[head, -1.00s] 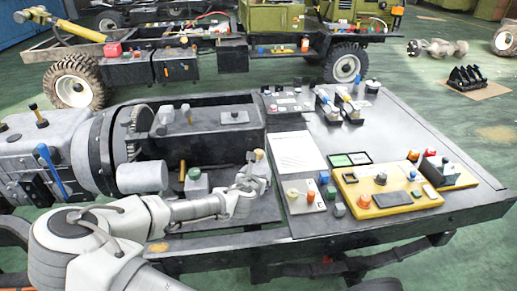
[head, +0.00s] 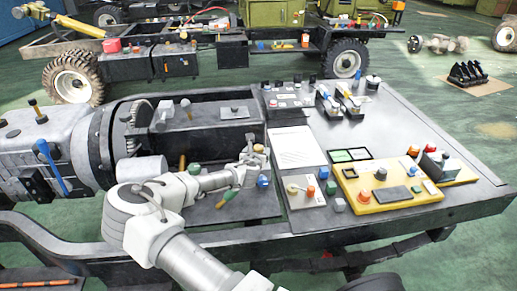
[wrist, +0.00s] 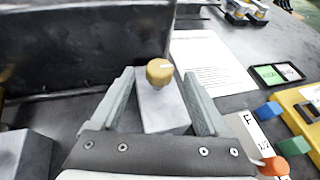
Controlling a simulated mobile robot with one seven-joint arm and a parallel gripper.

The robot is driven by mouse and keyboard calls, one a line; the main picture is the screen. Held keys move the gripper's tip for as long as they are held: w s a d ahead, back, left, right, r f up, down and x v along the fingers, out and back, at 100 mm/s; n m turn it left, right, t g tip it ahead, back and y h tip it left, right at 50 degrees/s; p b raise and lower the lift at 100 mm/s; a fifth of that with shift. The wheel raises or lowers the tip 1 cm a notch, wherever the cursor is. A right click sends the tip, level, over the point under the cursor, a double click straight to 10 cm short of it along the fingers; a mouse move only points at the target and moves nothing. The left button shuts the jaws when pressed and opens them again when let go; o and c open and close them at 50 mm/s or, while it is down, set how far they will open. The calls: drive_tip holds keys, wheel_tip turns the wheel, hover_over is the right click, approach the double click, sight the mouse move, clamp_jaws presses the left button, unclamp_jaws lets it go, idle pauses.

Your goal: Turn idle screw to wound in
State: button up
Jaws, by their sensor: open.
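A tan, brass-like round knob (wrist: 159,72) stands on top of a grey block (wrist: 163,110), between my fingers in the wrist view. It looks like the idle screw, but I can read no label on it. In the head view the tan knob (head: 258,148) shows just beyond my gripper (head: 252,158). My gripper in the wrist view (wrist: 160,80) is open, with one finger on each side of the block. I cannot tell whether the fingers touch the block. How far the screw is wound is not clear.
A dark box wall (wrist: 85,45) rises close on the left. A white sheet (head: 297,147) lies to the right, by a yellow control panel (head: 385,190). A lever plate (head: 300,190) and a blue knob (head: 263,181) are near my gripper.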

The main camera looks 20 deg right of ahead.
sight(258, 148)
drive_tip(key=shift+x, duration=2.4)
clamp_jaws()
drive_tip(key=shift+f+m+h+b, duration=0.1)
drive_tip(key=shift+m+h+b, duration=0.35)
drive_tip(key=shift+b, duration=0.2)
